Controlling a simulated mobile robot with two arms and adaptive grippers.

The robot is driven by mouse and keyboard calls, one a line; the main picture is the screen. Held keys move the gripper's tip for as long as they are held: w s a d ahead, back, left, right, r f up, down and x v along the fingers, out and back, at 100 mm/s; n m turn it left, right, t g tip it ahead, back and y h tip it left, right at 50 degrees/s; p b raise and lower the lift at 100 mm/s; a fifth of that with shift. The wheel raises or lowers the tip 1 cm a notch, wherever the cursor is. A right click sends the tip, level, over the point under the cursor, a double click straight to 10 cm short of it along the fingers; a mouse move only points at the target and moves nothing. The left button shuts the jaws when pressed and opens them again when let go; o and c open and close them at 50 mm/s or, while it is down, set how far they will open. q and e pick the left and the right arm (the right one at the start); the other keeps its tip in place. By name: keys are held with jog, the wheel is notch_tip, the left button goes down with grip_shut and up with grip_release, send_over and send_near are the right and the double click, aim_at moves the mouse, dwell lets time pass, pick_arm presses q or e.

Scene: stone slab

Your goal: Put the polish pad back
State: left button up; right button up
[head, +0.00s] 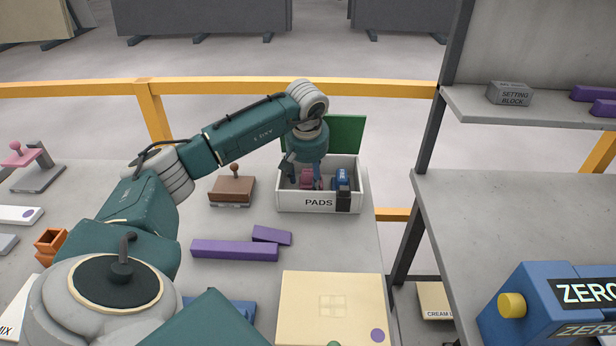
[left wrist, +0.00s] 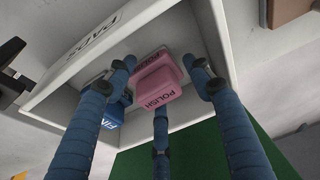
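The pink polish pad (head: 306,179), lettered POLISH, is inside the white PADS box (head: 300,202), beside a blue pad (head: 341,179). My left gripper (head: 306,178) reaches down into the box from above. In the left wrist view its three blue fingers (left wrist: 163,88) are spread around the pink polish pad (left wrist: 157,82), with a gap on the right side. Whether any finger touches the pad is hard to tell. The blue pad (left wrist: 113,112) is partly hidden behind a finger there. The pad's underside is hidden. My right gripper is out of view.
The box's green lid (head: 346,133) stands open at the back. A brown block with a knob (head: 232,191) stands left of the box. Purple bars (head: 235,249) and a cream slab (head: 332,305) lie in front. A grey shelf unit (head: 520,200) stands to the right.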

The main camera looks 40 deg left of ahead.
pick_arm(q)
jog(key=shift+d, duration=0.1)
jog(key=shift+f+b, duration=0.3)
jog(key=shift+b, duration=0.2)
jog(key=b+v, duration=0.1)
jog(key=v, duration=1)
jog(key=shift+d, duration=0.3)
